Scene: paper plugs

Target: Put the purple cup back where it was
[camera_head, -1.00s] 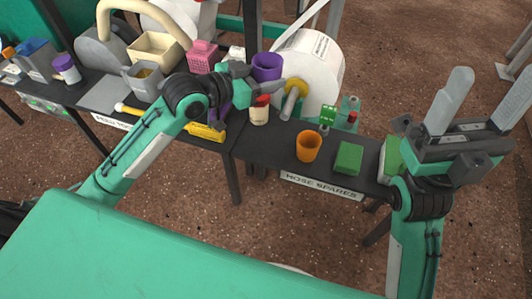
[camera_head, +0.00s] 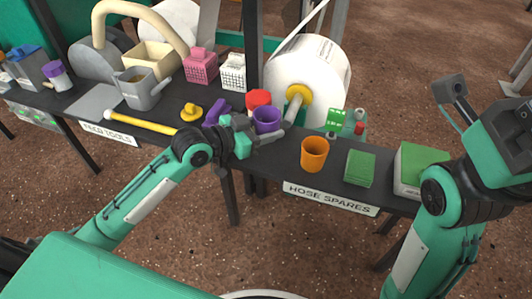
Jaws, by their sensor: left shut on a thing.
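The purple cup (camera_head: 267,120) is upright at the left end of the hose spares shelf. My left gripper (camera_head: 268,137) is shut on it, with a grey finger along the cup's near side. The cup's lower part is hidden by the gripper, so I cannot tell whether its base touches the shelf.
A red-lidded jar (camera_head: 258,98) is close behind the purple cup. An orange cup (camera_head: 314,155), a green block (camera_head: 360,168) and a green-topped box (camera_head: 422,167) stand to the right. A large white roll (camera_head: 318,75) is behind. Shelf between purple and orange cups is clear.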

